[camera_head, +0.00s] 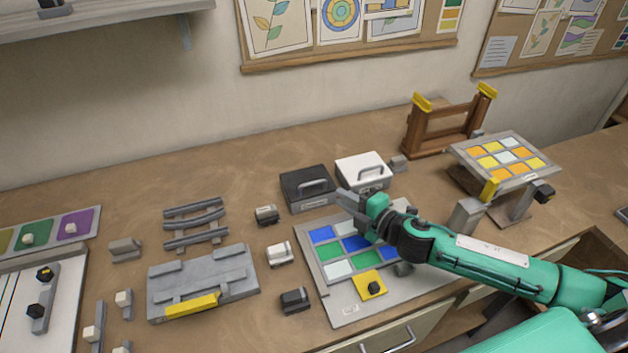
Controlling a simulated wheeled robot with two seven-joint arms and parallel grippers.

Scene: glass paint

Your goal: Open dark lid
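A dark grey box with a dark lid (307,183) stands on the workbench near the middle. A grey bar handle lies across its top, and the lid looks shut. My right gripper (347,203) reaches in from the right, just beyond the box's front right corner. Its grey fingers point left towards the box and look spread apart, with nothing seen between them. I cannot tell whether a finger touches the box. My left gripper is not in view.
A white box (363,171) with a handle stands close to the right of the dark one. A panel of coloured squares (345,312) lies below my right gripper. Small blocks, a grey rack (195,223) and a grey plate fixture (202,281) stand left. A wooden frame (441,125) stands behind.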

